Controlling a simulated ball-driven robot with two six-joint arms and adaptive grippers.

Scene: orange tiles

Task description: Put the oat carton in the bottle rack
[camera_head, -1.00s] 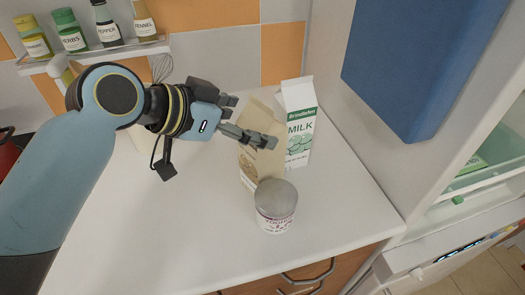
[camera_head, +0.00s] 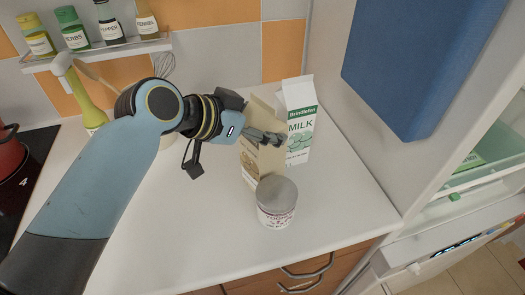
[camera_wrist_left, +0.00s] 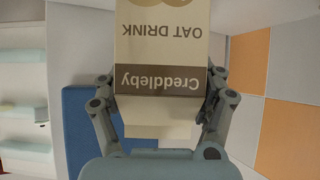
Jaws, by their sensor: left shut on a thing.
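The beige oat carton (camera_head: 262,160) stands on the white counter between the milk carton and a tub. In the left wrist view the oat carton (camera_wrist_left: 162,60) fills the middle, upside down in the picture, with "Creddleby" and "OAT DRINK" on its face. My left gripper (camera_head: 268,138) has its fingers on both sides of the carton's upper part and is shut on it. In the left wrist view the fingers (camera_wrist_left: 160,95) press on both sides of the carton. My right gripper is not in view. I see no bottle rack that I can make out for certain.
A milk carton (camera_head: 299,120) stands close behind the oat carton, and a yogurt tub (camera_head: 276,202) stands just in front. An open fridge with a blue door panel (camera_head: 420,65) is at the right. The counter's front left (camera_head: 165,225) is clear.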

